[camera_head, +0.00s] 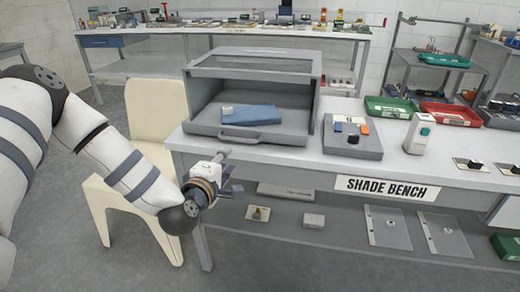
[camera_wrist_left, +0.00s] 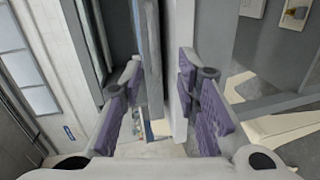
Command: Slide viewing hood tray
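The grey viewing hood (camera_head: 255,66) stands on the bench with its front open. Its grey tray (camera_head: 285,134) lies at the base, its front edge and bar handle (camera_head: 240,136) facing me. A folded blue cloth with a small white piece on it rests on the tray. My left gripper (camera_head: 228,172) is just in front of the bench's front edge, below and left of the handle. In the left wrist view the gripper (camera_wrist_left: 160,85) is open, with purple pads apart. Grey edges run between and beyond the fingers; I cannot tell whether they touch. My right gripper is out of view.
A cream chair (camera_head: 155,110) stands close beside my left arm. A grey block with small coloured parts (camera_head: 352,138) and a white bottle-like device (camera_head: 418,133) stand right of the hood. Green (camera_head: 388,108) and red trays lie farther right. A lower shelf holds flat plates.

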